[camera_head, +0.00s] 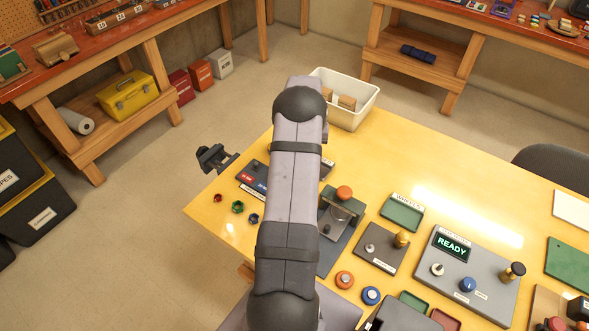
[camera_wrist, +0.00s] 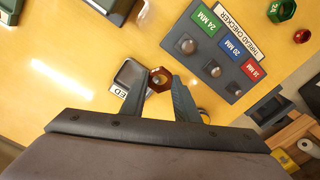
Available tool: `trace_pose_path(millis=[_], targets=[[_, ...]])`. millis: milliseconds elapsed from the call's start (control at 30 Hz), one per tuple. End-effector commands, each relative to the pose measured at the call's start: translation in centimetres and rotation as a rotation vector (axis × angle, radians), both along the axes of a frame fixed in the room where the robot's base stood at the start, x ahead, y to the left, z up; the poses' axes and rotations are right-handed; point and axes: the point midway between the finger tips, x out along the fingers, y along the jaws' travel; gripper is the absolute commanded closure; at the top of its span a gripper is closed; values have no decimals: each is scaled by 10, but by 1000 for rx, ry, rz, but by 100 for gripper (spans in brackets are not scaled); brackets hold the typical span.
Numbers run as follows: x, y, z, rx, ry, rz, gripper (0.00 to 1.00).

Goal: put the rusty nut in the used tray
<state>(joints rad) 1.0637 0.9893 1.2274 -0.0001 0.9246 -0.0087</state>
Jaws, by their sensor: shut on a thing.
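In the wrist view my gripper (camera_wrist: 160,90) is shut on the rusty nut (camera_wrist: 158,85), a reddish-brown hex ring held at the fingertips. The used tray (camera_wrist: 124,76) is a small dark grey tray just left of the nut in that view, partly covered by my left finger. Its label is part hidden and shows "ED". The nut appears above the table at the tray's right edge; I cannot tell its exact height. In the head view my arm hides the gripper and the nut.
The thread checker (camera_wrist: 222,48) stands right of the nut in the wrist view. Red (camera_head: 217,198), green (camera_head: 238,206) and blue (camera_head: 253,218) nuts lie near the table's left edge. A white bin (camera_head: 362,112) is at the far edge. A green tray (camera_head: 402,213) and control box (camera_head: 470,275) stand right.

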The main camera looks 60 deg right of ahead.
Motion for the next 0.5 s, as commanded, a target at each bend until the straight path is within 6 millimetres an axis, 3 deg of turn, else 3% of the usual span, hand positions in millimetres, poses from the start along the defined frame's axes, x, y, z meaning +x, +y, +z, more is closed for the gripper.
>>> trace_pose_path(millis=[200,500], targets=[[-14,-36,-11,-1,0,-3,86],[-23,-52,-10,-1,0,-1,86]])
